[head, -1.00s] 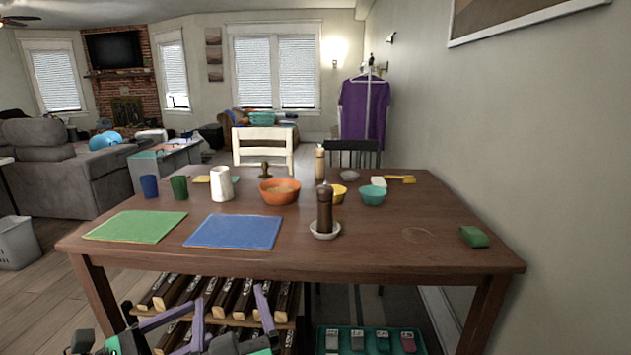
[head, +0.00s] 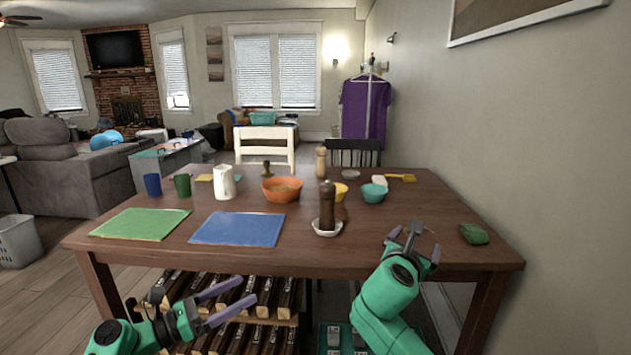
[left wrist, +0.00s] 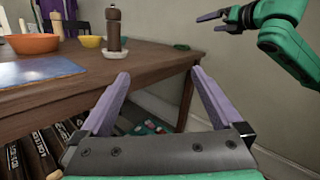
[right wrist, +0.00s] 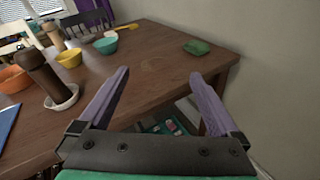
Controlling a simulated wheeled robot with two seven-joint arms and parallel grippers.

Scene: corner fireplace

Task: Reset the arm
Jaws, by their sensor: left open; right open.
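My left gripper (head: 232,302) is open and empty in front of the table's front edge, at lower left in the head view. Its two purple fingers also show spread apart in the left wrist view (left wrist: 158,100). My right gripper (head: 408,238) is open over the table's right front part in the head view. Its fingers show spread and empty in the right wrist view (right wrist: 158,95), with bare table top and the table's corner beyond them. My right arm also shows at upper right in the left wrist view.
The wooden table (head: 290,262) bears a dark pepper mill (head: 327,206) on a white dish, an orange bowl (head: 281,195), a teal bowl (head: 374,193), a blue mat (head: 238,229), a green mat (head: 140,224) and a green block (head: 474,234). A bottle rack (head: 230,295) stands below. A wall borders the right.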

